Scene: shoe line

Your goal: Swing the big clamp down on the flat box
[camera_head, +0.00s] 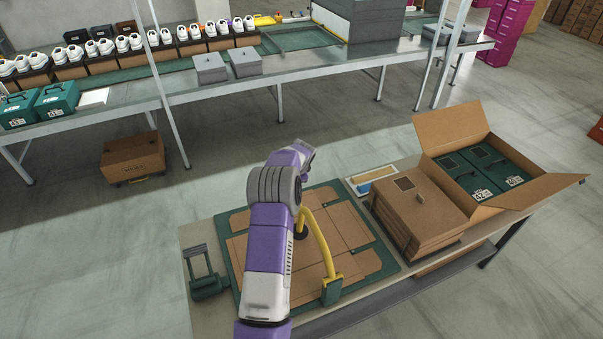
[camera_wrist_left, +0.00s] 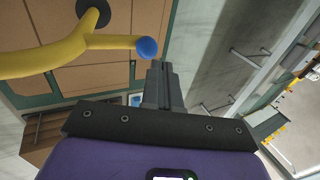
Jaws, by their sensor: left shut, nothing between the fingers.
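The big clamp (camera_head: 323,245) has a curved yellow arm, a green base at the front edge of the green board and a dark pad. Its pad appears over the middle of the flat box (camera_head: 345,226), a brown unfolded cardboard sheet; I cannot tell whether it touches. In the left wrist view the yellow clamp arm (camera_wrist_left: 60,55) ends in a blue tip, with its black pad (camera_wrist_left: 93,13) against the cardboard behind. My left gripper (camera_wrist_left: 158,68) is shut and empty, close beside the blue tip. In the head view my purple arm hides this gripper and part of the box.
A green fixture (camera_head: 206,284) stands left of the board. To the right are a stack of brown flat boxes (camera_head: 418,212), a small tray (camera_head: 362,187) and an open carton (camera_head: 455,130) holding green boxes. A long bench (camera_head: 290,82) with shoes lies behind, across open floor.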

